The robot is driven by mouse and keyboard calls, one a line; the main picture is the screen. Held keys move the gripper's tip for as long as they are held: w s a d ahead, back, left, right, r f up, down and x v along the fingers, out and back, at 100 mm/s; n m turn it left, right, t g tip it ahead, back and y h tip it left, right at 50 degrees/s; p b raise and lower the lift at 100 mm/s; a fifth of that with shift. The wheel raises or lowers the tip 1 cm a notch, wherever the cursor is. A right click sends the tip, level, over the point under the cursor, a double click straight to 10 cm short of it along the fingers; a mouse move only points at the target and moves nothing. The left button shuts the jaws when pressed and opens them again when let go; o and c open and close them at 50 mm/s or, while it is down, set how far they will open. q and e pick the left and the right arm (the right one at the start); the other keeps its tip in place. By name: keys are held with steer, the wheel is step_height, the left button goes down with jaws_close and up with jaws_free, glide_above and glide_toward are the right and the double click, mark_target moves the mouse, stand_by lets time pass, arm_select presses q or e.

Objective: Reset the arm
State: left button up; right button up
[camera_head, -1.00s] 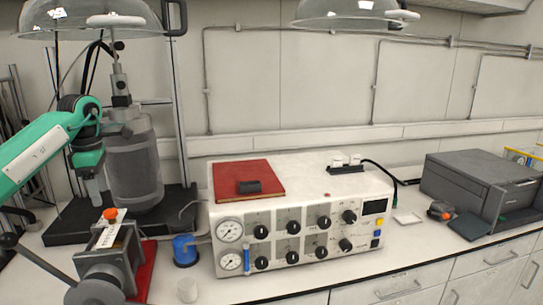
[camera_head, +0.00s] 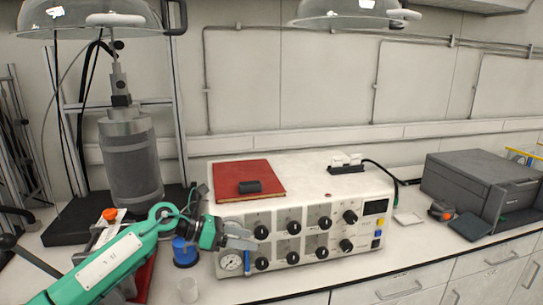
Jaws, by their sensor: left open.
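My green left arm comes in from the lower left. Its left gripper (camera_head: 246,238) is open and empty, in front of the left end of the white control box (camera_head: 300,165), and covers its upper gauge. The lower gauge (camera_head: 230,261) shows just below the fingers. Whether the fingers touch the panel I cannot tell. The grey cylindrical reactor vessel (camera_head: 133,170) stands upright on a black base behind my arm. My right gripper is not in view.
A dark grey printer (camera_head: 482,180) stands at the right.

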arm_select(q)
steer(key=s+d+r+n+t+h, duration=0.2)
steer(key=s+d+n+t+h, duration=0.15)
steer(key=d+n+h, duration=0.2)
steer(key=s+a+f+n+t+y, duration=0.45)
steer(key=a+f+n+y, duration=0.4)
steer(key=n, duration=0.85)
steer(key=s+a+f+n+t+y, duration=0.4)
steer(key=a+f+n+t+y, duration=0.4)
steer(key=n, duration=0.8)
steer(key=s+a+f+n+g+y, duration=0.3)
steer(key=s+f+n+g, duration=0.2)
steer(key=s+f+g, duration=0.4)
steer(key=s+a+f+n+g, duration=0.1)
steer(key=s+f+n+g, duration=0.15)
steer(key=s, duration=0.65)
steer(key=s+a+f+n+g, duration=0.1)
steer(key=s+f+g, duration=0.15)
steer(key=s, duration=0.75)
step_height(320, 180, down, 31)
steer(key=g, duration=0.2)
steer(key=s+a+f+g, duration=0.1)
steer(key=s+a+f, duration=0.2)
steer(key=s+f, duration=1.6)
steer(key=shift+s+f, duration=0.2)
steer(key=shift+s, duration=0.25)
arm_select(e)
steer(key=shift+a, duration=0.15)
